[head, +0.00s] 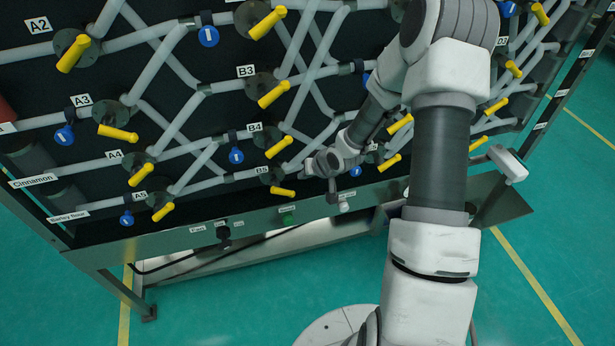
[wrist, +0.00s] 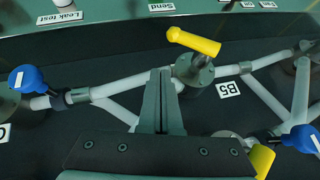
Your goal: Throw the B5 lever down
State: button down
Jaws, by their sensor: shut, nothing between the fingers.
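The B5 lever (head: 282,192) is a yellow handle on a dark round hub in the bottom row of the panel, just right of its B5 label (head: 262,170). In the head view it points right and slightly down. The wrist view, which is upside down, shows the lever (wrist: 193,42) above its grey hub (wrist: 193,70). My gripper (wrist: 159,74) is shut and empty, its tips beside the hub and apart from the yellow handle. In the head view my gripper (head: 310,165) is just above and right of the lever, its fingertips hard to make out.
White pipes (wrist: 118,90) run across the dark panel close to my fingers. The B4 lever (head: 279,147) is above. A blue tagged valve (wrist: 27,78) sits to one side in the wrist view. A metal ledge (head: 170,240) with labelled controls runs below.

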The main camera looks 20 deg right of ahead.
jog(key=s+d+r+p, duration=0.2)
jog(key=s+d+r, duration=0.2)
jog(key=s+r, duration=0.1)
jog(key=shift+s+d+r, duration=0.15)
jog(key=shift+d+r, duration=0.05)
jog(key=shift+r, duration=0.45)
